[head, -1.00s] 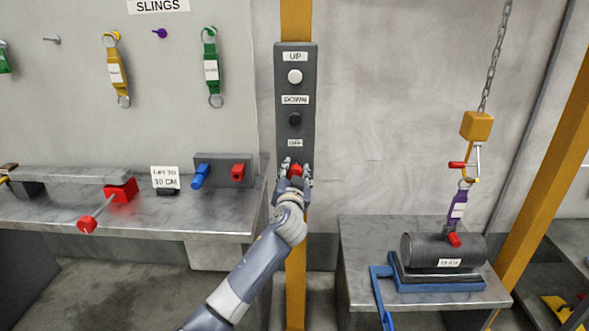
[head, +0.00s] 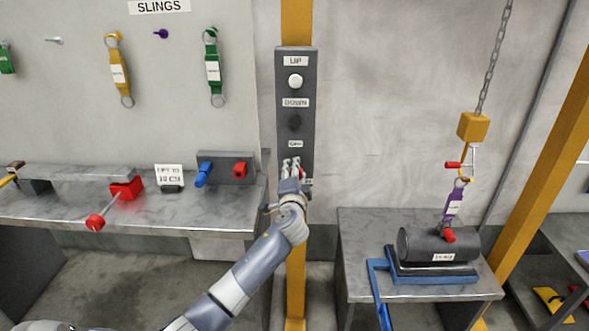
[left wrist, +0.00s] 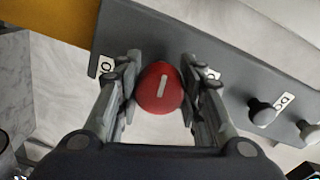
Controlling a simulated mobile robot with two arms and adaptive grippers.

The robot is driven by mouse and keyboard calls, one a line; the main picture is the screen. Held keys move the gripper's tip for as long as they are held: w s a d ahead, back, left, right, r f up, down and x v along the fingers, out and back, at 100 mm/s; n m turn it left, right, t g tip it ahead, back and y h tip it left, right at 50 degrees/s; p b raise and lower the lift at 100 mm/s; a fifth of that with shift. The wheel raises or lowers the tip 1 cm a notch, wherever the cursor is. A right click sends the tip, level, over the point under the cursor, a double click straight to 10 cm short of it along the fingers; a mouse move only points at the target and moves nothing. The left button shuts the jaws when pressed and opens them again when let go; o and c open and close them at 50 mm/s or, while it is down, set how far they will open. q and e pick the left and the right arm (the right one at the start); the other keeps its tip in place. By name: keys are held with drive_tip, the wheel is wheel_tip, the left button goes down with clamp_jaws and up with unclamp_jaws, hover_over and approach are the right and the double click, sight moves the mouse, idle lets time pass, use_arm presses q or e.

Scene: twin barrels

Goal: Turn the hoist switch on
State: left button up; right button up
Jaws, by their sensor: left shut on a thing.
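A grey hoist control panel (head: 307,120) hangs on the yellow post, with a white UP button (head: 295,81), a dark DOWN button (head: 294,122) and an OFF label (head: 295,144). Below that label is the red switch knob (left wrist: 160,90), mostly hidden by the fingers in the head view. My left gripper (head: 291,167) is shut on the knob. In the left wrist view its fingers (left wrist: 160,92) stand on either side of the knob, whose white line runs nearly upright in the picture. Small labels lie on both sides of it. My right gripper is not in view.
A right-hand table (head: 355,225) holds a dark cylinder (head: 425,244) on a blue cradle, below a hoist chain (head: 494,65) with a purple sling. Slings hang on the left wall.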

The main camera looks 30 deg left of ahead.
use_arm(q)
drive_tip(key=shift+m+p, duration=0.35)
drive_tip(key=shift+m, duration=0.45)
drive_tip(key=o, duration=1.1)
drive_tip(key=v, duration=1.2)
drive_tip(key=shift+f, duration=0.1)
drive_tip(key=shift+f, duration=0.1)
